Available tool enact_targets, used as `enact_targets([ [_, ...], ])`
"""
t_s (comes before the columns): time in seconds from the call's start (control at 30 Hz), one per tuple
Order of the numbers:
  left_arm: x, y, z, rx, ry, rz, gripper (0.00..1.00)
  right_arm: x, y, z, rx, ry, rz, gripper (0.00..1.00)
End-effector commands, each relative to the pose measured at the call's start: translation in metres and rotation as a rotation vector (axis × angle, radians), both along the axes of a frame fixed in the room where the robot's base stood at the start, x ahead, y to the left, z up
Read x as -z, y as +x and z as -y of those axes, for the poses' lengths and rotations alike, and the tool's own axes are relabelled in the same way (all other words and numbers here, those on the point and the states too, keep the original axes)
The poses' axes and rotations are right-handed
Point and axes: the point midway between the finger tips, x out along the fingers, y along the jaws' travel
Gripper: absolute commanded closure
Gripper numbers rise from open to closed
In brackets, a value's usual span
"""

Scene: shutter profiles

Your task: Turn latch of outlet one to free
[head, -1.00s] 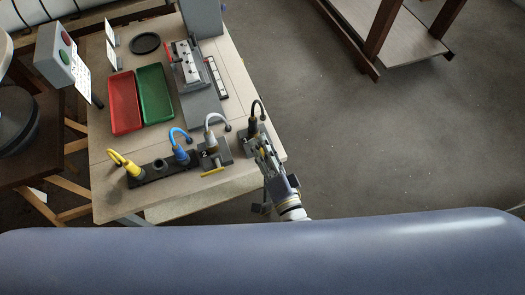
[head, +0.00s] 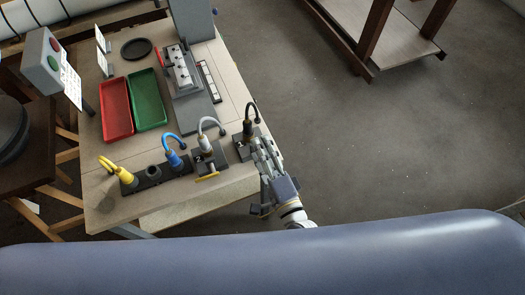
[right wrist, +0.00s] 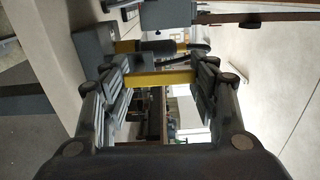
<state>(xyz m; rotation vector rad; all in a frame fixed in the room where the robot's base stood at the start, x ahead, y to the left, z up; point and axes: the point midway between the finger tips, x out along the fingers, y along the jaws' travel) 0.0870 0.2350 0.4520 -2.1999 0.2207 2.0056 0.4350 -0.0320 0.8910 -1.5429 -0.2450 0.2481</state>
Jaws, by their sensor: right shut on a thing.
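A dark outlet block (head: 241,149) with an upright black plug (head: 247,131) stands at the bench's right front edge. I take it for outlet one, though I cannot read its label. My right gripper (head: 261,156) reaches it from the front. In the right wrist view, its fingers (right wrist: 160,88) are shut on a yellow latch bar (right wrist: 160,80), with the plug behind. The latch is hidden behind the fingers in the head view, so its angle is unclear. My left gripper is not in view.
Left of it stands another outlet (head: 211,160) with a grey plug and a yellow latch (head: 207,178). Further left is a dark strip (head: 150,180) with blue and yellow plugs. Red (head: 116,109) and green (head: 148,98) trays lie behind. Open floor lies to the right.

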Motion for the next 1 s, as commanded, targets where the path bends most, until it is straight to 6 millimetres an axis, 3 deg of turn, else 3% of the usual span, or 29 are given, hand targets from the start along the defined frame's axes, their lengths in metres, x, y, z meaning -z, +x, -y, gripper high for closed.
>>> enact_targets([
  [0.13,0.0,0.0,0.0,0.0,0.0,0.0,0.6,-0.001,0.001,0.0,0.002,0.004,0.001,0.69],
  [0.17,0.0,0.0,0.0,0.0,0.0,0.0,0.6,-0.001,0.001,0.0,0.002,0.004,0.001,0.43],
  [0.23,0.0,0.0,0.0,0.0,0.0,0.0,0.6,-0.001,0.001,0.0,0.002,0.004,0.001,0.27],
  [0.27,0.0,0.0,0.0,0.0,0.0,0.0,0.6,-0.001,0.001,0.0,0.002,0.003,0.001,0.24],
  [0.67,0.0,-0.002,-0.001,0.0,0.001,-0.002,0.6,0.001,-0.003,0.001,0.0,0.001,-0.001,0.24],
  [0.77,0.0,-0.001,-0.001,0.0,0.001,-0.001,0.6,0.001,-0.013,0.004,0.0,-0.001,-0.002,0.24],
  [1.0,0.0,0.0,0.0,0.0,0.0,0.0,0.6,0.001,-0.061,0.019,-0.001,0.0,-0.004,0.24],
])
